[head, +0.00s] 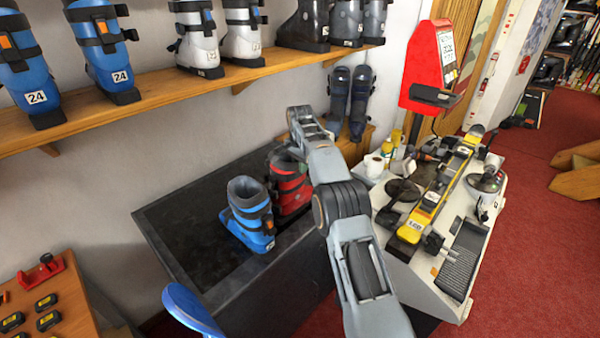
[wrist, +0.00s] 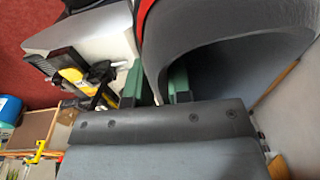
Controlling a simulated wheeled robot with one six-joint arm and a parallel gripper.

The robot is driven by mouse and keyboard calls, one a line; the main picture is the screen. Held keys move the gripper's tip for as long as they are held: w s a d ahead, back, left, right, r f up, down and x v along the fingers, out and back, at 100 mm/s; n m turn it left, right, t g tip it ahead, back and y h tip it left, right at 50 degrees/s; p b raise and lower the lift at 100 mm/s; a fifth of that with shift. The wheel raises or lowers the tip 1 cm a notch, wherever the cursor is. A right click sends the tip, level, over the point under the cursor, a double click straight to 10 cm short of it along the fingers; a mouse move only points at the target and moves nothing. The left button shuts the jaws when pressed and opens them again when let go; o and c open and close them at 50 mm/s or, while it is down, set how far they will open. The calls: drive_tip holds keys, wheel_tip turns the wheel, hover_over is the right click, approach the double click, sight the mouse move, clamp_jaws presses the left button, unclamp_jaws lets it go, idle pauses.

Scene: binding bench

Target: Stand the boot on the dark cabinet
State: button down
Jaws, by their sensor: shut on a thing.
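A red boot (head: 291,190) is upright over the right part of the dark cabinet (head: 185,228), beside a blue boot (head: 250,215) that stands on the cabinet. My gripper (wrist: 156,85) is shut on the red boot near its upper cuff. In the wrist view the boot's grey liner and red edge (wrist: 143,13) fill the upper right, close to the green fingertips. My arm hides part of the red boot in the head view. I cannot tell whether its sole touches the cabinet top.
A wall shelf (head: 150,100) with several boots runs above the cabinet. A white workbench (head: 440,290) with a yellow ski (head: 428,205), a mug and tools stands to the right. The cabinet top is clear left of the blue boot.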

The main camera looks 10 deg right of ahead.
sight(300, 178)
drive_tip(key=shift+a+f, duration=0.15)
drive_tip(key=shift+f, duration=1.35)
drive_tip(key=c, duration=1.5)
unclamp_jaws()
drive_tip(key=shift+f, duration=0.3)
drive_tip(key=o, duration=0.4)
drive_tip(key=shift+o, duration=0.2)
drive_tip(key=shift+r, duration=0.15)
